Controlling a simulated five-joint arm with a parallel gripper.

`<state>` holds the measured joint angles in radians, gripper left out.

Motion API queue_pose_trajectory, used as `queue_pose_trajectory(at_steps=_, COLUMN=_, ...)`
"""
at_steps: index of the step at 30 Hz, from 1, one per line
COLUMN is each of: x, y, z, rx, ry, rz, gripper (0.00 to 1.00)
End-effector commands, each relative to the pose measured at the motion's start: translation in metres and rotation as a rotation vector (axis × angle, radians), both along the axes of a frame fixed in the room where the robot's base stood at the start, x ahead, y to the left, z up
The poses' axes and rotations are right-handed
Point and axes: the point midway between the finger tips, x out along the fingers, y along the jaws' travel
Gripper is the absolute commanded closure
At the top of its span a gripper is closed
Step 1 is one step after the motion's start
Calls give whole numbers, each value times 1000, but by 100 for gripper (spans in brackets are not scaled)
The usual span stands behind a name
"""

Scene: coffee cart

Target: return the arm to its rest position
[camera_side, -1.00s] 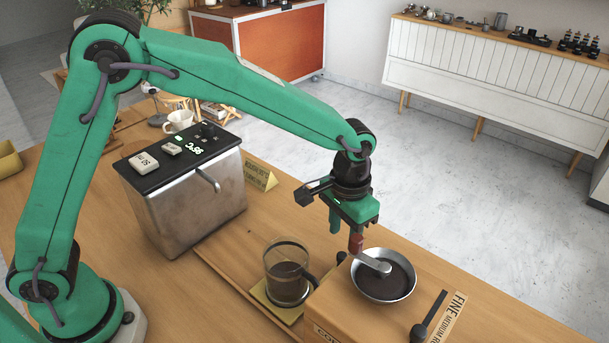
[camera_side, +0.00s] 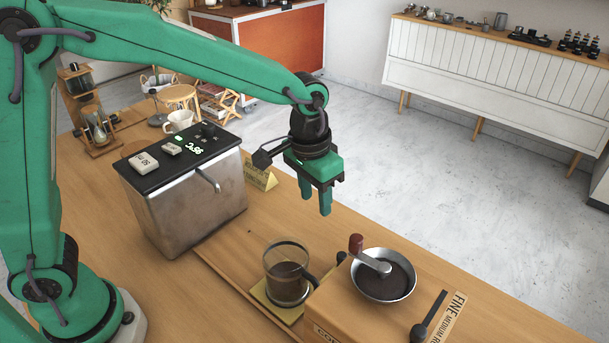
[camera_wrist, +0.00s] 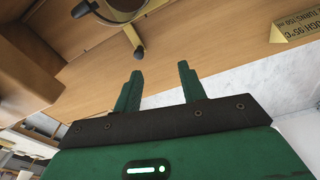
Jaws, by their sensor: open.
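My gripper (camera_side: 315,205) is green, open and empty, and hangs in the air above the table with its fingers pointing down. It is up and to the left of the coffee grinder (camera_side: 345,310), apart from it. The grinder's crank has a red knob (camera_side: 356,243) and nothing touches it. In the wrist view my two green fingers (camera_wrist: 160,88) stand apart with bare wood and pale floor beyond them.
A glass carafe (camera_side: 287,272) stands on a yellow coaster beside the grinder. A metal machine (camera_side: 185,200) with a black top is at left.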

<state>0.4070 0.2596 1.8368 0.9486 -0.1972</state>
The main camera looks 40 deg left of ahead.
Motion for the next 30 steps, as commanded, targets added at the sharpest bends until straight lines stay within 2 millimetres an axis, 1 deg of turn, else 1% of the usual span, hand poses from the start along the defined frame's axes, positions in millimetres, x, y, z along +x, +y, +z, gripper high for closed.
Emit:
queue_pose_trajectory(at_steps=1, x=-5, y=11, z=11, rx=-7, ry=-19, rz=11, gripper=59)
queue_pose_trajectory(at_steps=6, x=-22, y=41, z=36, rx=-22, ry=-67, rz=39, gripper=59)
queue_pose_trajectory(at_steps=11, x=-42, y=68, z=56, rx=-32, ry=-115, rz=64, gripper=59)
queue_pose_trajectory(at_steps=15, x=-61, y=89, z=70, rx=-38, ry=-155, rz=86, gripper=59)
queue_pose_trajectory(at_steps=22, x=-96, y=121, z=85, rx=-43, ry=-225, rz=122, gripper=59)
queue_pose_trajectory(at_steps=30, x=-138, y=151, z=91, rx=-39, ry=-308, rz=166, gripper=59)
